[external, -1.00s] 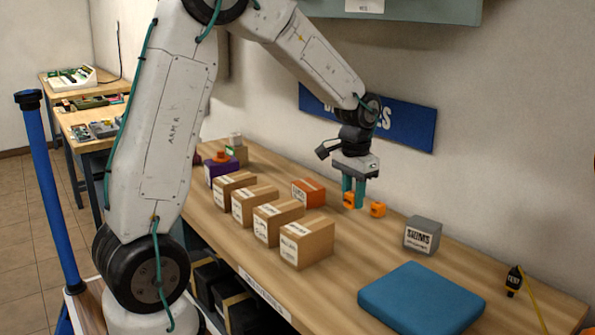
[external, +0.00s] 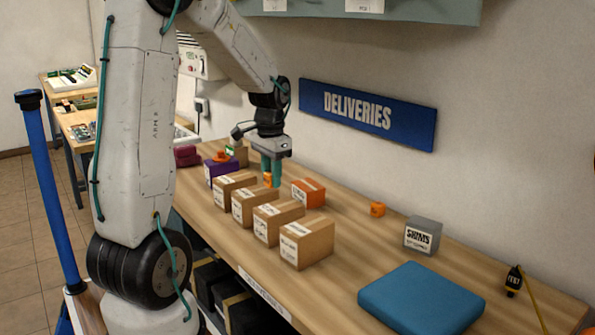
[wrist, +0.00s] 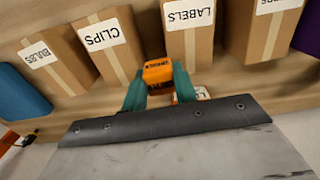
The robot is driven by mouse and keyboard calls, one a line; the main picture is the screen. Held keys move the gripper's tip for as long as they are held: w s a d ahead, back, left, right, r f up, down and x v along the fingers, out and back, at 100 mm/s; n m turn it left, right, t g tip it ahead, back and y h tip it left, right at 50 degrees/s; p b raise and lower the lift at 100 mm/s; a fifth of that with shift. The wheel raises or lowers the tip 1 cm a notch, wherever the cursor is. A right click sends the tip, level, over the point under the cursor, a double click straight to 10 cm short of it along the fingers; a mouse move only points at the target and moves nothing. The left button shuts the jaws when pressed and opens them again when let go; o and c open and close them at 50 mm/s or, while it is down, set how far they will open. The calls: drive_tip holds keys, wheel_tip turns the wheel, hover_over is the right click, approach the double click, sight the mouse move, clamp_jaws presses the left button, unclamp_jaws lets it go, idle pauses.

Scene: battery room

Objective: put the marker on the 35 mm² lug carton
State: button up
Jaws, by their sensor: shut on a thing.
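My gripper (external: 272,178) is shut on a small orange marker block (external: 268,179), held between its teal fingers above the bench. The held marker also shows in the wrist view (wrist: 158,73), beside the brown cartons marked CLIPS (wrist: 106,40) and LABELS (wrist: 190,25). I cannot read 35 mm² on any carton. An orange carton (external: 309,193) stands right of my gripper, and a purple carton (external: 218,171) with an orange piece on top stands to its left; their labels are too small to read. Another orange block (external: 377,208) lies on the bench.
Several brown cartons (external: 307,243) line the front of the bench, one marked BULBS (wrist: 45,58). A grey SHIMS box (external: 423,233), a blue pad (external: 421,300) and a black tester (external: 514,279) are to the right.

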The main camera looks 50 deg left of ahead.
hover_over(308, 184)
drive_tip(key=shift+s+f, duration=0.2)
drive_tip(key=shift+f, duration=0.55)
drive_tip(key=shift+w+f, duration=0.25)
drive_tip(key=shift+f, duration=1.5)
drive_tip(key=o, duration=0.9)
drive_tip(key=shift+f, duration=0.15)
drive_tip(key=shift+o, duration=0.2)
